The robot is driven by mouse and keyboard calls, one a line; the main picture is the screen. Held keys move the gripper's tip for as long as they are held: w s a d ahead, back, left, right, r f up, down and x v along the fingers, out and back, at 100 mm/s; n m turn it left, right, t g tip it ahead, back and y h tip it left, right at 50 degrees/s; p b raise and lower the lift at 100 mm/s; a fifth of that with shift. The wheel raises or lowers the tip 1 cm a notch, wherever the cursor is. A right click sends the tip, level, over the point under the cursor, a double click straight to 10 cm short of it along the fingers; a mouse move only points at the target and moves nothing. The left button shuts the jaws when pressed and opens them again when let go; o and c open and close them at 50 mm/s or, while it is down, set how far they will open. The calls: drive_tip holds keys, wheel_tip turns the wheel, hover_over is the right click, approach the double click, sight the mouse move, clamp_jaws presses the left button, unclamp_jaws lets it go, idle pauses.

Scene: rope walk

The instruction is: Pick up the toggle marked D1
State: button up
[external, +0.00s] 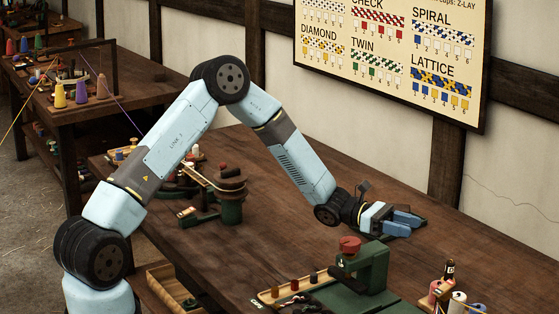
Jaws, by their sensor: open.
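My gripper (414,224) is low over the workbench (300,214), toward the wall side and behind the green press. Its light-blue fingers are open, and I see nothing between them. I cannot pick out a toggle marked D1; no such mark is readable at this size. My gripper's own fingers may hide what lies beneath it.
A green press (374,272) with a red top stands in front of my gripper. Left of it is a wooden tray (271,297) of small pieces. A green winding device (231,208) stands mid-bench. Spools (457,301) stand at front right. A pattern board (395,60) hangs behind.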

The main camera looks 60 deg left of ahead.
wheel_tip(320, 180, down, 9)
drive_tip(key=shift+r, duration=0.1)
drive_tip(key=shift+w+d, duration=0.1)
drive_tip(key=shift+d, duration=0.1)
approach(450, 267)
drive_tip(key=w+d, duration=0.1)
drive_tip(key=w+d+f, duration=0.1)
drive_tip(key=d, duration=0.1)
drive_tip(key=shift+w+f, duration=0.35)
drive_tip(key=shift+r+x, duration=0.2)
drive_tip(key=shift+x, duration=1.3)
drive_tip(key=shift+r+x, duration=0.2)
drive_tip(key=shift+x, duration=1.3)
clamp_jaws()
drive_tip(key=shift+r, duration=0.1)
